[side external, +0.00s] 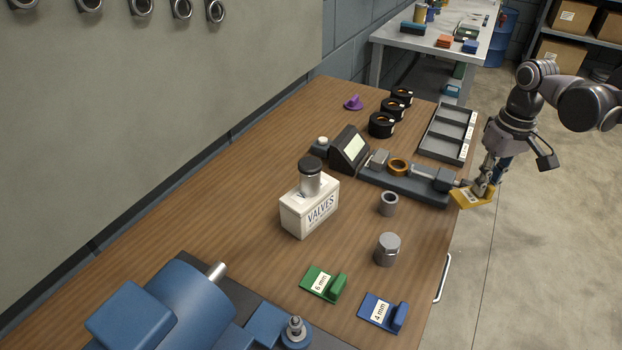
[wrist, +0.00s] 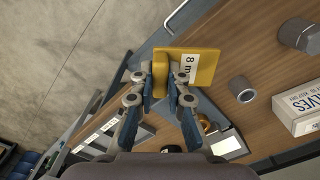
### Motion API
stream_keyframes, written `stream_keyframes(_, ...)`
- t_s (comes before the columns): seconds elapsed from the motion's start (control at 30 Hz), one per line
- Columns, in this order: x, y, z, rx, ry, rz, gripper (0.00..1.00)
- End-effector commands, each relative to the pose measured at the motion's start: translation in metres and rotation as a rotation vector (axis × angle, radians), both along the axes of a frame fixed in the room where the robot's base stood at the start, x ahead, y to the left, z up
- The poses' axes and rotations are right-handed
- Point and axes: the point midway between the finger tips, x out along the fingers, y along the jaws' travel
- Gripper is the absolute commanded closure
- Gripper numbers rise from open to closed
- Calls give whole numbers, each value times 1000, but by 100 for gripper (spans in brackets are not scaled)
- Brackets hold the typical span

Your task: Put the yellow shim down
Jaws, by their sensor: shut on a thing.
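The yellow shim (side external: 472,197) is in my gripper (side external: 482,186) at the table's right edge in the side view. In the wrist view the yellow shim (wrist: 203,66) shows its "8 mm" label, and my gripper's fingers (wrist: 160,85) are shut on its raised block. I cannot tell whether the shim touches the table. The green 6 mm shim (side external: 324,284) and the blue 4 mm shim (side external: 383,312) lie flat near the table's front right.
A grey tray (side external: 447,134) and a dark fixture (side external: 405,182) stand close to my gripper. A grey ring (side external: 388,204), a hex-topped metal cylinder (side external: 387,249) and a white VALVES box (side external: 309,206) stand nearer. Bare wood lies between the ring and the table's right edge.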

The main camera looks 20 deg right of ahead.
Motion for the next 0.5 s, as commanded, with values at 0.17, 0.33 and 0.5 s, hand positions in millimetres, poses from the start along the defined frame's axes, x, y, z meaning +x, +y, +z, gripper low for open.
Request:
stream_keyframes(0.17, 0, 0, 0, 0, 0, 1, 100)
stream_keyframes(0.33, 4, 7, 1, 0, 0, 21, 100)
stream_keyframes(0.5, 23, 48, 8, 1, 0, 136, 100)
